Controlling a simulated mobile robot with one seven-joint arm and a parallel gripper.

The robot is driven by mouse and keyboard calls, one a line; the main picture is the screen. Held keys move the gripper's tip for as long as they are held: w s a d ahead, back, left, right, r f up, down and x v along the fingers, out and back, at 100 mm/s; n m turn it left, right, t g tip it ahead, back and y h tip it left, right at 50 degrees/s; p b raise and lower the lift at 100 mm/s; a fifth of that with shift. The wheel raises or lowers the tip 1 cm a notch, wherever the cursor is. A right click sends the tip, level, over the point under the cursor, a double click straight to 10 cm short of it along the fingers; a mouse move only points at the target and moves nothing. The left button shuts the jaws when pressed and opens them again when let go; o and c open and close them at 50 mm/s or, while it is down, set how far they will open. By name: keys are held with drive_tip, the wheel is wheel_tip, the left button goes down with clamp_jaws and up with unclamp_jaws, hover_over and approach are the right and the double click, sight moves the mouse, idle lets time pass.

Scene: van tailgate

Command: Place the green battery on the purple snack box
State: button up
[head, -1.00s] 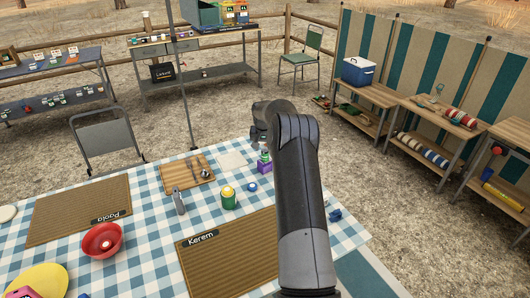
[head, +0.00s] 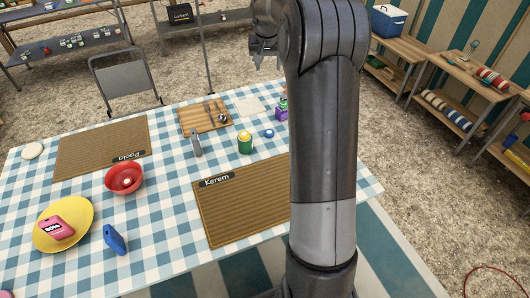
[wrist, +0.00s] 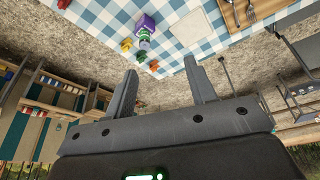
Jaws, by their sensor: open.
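The purple snack box (head: 282,114) stands near the table's far edge, partly hidden by my arm in the head view. It also shows at the top of the wrist view (wrist: 149,22). A small green item (wrist: 143,41) shows against the box; I cannot tell whether it is the battery or whether it rests on the box. A green cylinder with a yellow top (head: 245,143) stands upright nearer to me and might be the battery instead. My gripper (head: 264,62) is open and empty, raised beyond the table's far edge. Its spread fingers fill the middle of the wrist view (wrist: 160,75).
A cutting board with utensils (head: 205,117), a grey upright object (head: 196,143) and a blue cap (head: 269,133) lie near the cylinder. A red bowl (head: 124,178), a yellow plate (head: 80,212) and placemats fill the left and front. A folding chair (head: 130,88) stands behind.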

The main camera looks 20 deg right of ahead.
drive_tip(key=s+a+r+n, duration=0.1)
drive_tip(key=s+a+r, duration=0.25)
drive_tip(key=s, duration=0.35)
drive_tip(key=s+a+r+n+t, duration=0.1)
drive_tip(key=s+a+r, duration=0.2)
drive_tip(key=s+a, duration=0.25)
drive_tip(key=s+a+r, duration=0.3)
drive_tip(key=s+r, duration=0.1)
drive_tip(key=s, duration=0.3)
drive_tip(key=s+a+f+n+y, duration=0.1)
drive_tip(key=s+a+f, duration=0.1)
drive_tip(key=s, duration=0.9)
drive_tip(key=s+a+f+n+t, duration=0.1)
drive_tip(key=s+a+f, duration=0.2)
drive_tip(key=s, duration=0.8)
drive_tip(key=shift+a+n+y, duration=0.4)
drive_tip(key=shift+a, duration=0.4)
